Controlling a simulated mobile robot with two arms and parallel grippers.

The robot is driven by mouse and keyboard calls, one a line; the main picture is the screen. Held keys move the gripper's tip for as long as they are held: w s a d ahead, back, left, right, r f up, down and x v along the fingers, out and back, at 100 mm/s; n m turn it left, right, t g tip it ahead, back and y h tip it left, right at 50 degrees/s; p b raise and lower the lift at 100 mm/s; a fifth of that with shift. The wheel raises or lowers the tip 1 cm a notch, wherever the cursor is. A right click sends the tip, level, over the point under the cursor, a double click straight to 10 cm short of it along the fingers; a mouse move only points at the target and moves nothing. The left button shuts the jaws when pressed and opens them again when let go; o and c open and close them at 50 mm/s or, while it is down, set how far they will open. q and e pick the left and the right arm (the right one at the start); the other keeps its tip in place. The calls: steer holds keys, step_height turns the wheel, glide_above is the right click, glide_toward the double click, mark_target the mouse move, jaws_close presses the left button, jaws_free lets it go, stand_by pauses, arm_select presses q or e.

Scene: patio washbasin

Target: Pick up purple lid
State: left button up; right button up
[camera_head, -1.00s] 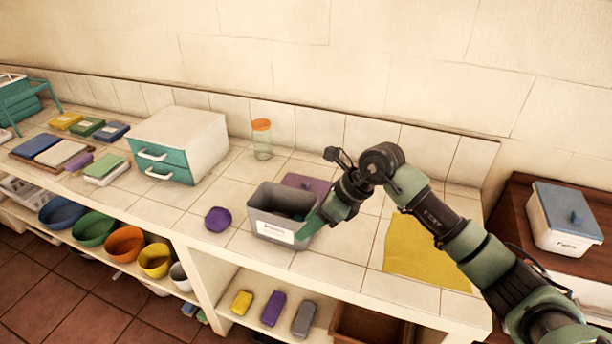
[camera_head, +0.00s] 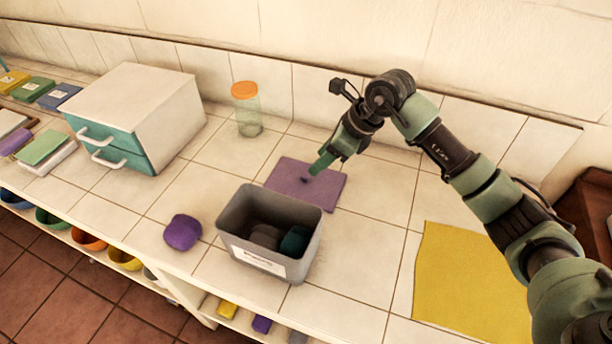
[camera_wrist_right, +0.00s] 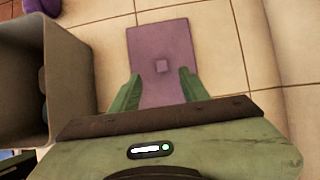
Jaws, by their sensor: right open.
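The purple lid (camera_head: 328,188) is a flat rectangle with a small knob. It lies on the tiled counter just behind the grey bin. My right gripper (camera_head: 318,170) is above the lid, close to its knob, with its fingers pointing down. In the right wrist view, the lid (camera_wrist_right: 161,50) lies ahead, and the open fingers of my right gripper (camera_wrist_right: 160,88) are on either side of it, with the knob between and beyond their tips. Nothing is held. My left gripper is not in view.
The open grey bin (camera_head: 232,215) holds dark items and stands in front of the lid. A purple rounded object (camera_head: 182,233) is at its left. An orange-topped jar (camera_head: 248,112) and a teal drawer unit (camera_head: 150,120) stand behind left. A yellow cloth (camera_head: 465,285) lies at right.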

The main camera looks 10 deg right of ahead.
mark_target(306, 175)
steer(key=shift+w+f, duration=0.25)
steer(key=shift+f, duration=0.1)
steer(key=shift+w+a+f, duration=0.15)
steer(key=shift+f, duration=0.1)
steer(key=shift+a+f+p, duration=0.45)
steer(key=shift+f+p, duration=0.1)
steer(key=shift+f, duration=0.1)
steer(key=p+x, duration=0.1)
steer(key=x, duration=0.3)
steer(key=shift+w+d+f+p, duration=0.1)
steer(key=shift+f+p, duration=0.25)
steer(key=shift+w+f, duration=0.1)
steer(key=shift+f, duration=0.15)
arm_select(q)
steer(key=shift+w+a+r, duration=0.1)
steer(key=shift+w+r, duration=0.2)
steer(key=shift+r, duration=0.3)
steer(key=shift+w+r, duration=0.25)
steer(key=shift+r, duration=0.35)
arm_select(e)
jaws_close()
